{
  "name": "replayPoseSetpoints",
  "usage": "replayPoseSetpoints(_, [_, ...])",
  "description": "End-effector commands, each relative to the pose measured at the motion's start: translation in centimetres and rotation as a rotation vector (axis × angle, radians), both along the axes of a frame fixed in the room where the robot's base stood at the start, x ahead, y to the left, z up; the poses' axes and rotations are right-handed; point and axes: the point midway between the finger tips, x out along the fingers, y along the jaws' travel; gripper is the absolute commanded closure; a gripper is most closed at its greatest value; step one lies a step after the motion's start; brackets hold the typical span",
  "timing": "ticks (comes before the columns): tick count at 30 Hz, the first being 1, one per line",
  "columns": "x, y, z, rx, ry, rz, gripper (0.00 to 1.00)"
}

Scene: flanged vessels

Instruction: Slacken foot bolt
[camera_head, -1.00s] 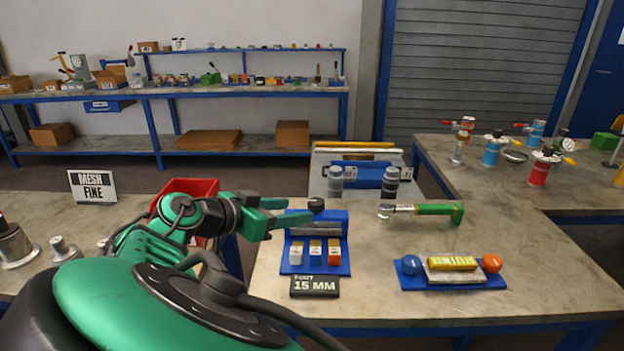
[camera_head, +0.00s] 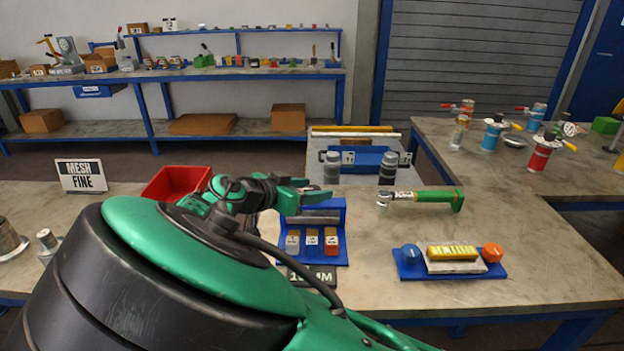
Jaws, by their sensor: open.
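My gripper (camera_head: 307,191) is open, over the back of a blue holder (camera_head: 336,222) on the near table. I see nothing between its fingers, though the fingertips are small. I cannot make out a foot bolt.
A blue tray (camera_head: 410,271) with a blue knob, yellow block and orange knob sits at right front. Two grey-black cylinders (camera_head: 388,168) stand behind. A red bin (camera_head: 172,183) is left. Flanged vessels (camera_head: 491,135) stand on the right table. The table's right front is clear.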

Motion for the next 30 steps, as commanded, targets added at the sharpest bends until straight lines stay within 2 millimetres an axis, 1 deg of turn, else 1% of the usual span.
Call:
replayPoseSetpoints(3, [0.38, -0.33, -0.22, 0.000, 0.000, 0.001, 0.49])
replayPoseSetpoints(11, [0.44, -0.41, -0.27, 0.000, 0.000, 0.001, 0.49])
replayPoseSetpoints(12, [0.44, -0.41, -0.27, 0.000, 0.000, 0.001, 0.54])
replayPoseSetpoints(14, [0.44, -0.40, -0.27, 0.000, 0.000, 0.001, 0.68])
replayPoseSetpoints(15, [0.44, -0.40, -0.27, 0.000, 0.000, 0.001, 0.78])
replayPoseSetpoints(16, [0.44, -0.39, -0.26, 0.000, 0.000, 0.001, 0.85])
replayPoseSetpoints(17, [0.44, -0.39, -0.26, 0.000, 0.000, 0.001, 0.89])
replayPoseSetpoints(25, [0.41, -0.39, -0.26, 0.001, 0.001, 0.018, 0.89])
replayPoseSetpoints(30, [0.39, -0.44, -0.24, 0.002, 0.002, 0.080, 0.89])
